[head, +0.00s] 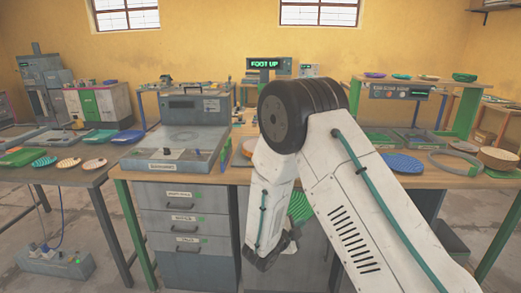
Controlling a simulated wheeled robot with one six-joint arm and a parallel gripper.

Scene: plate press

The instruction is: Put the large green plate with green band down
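A green ribbed plate (299,207) shows in the head view between the two links of my arm. It stands tilted up in front of the bench's cabinet front, below the worktop, with no surface seen under it. Part of it is hidden by my arm, and I cannot make out a band on it. My gripper (288,240) is the dark end below my forearm, at the lower edge of this plate. It appears to hold the plate, though its fingertips are mostly hidden.
The bench worktop (130,167) carries a grey press-like unit (178,150) at left. A blue plate (403,163) and a grey ring (455,163) lie at right. A display (265,64) reads "FOOT UP".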

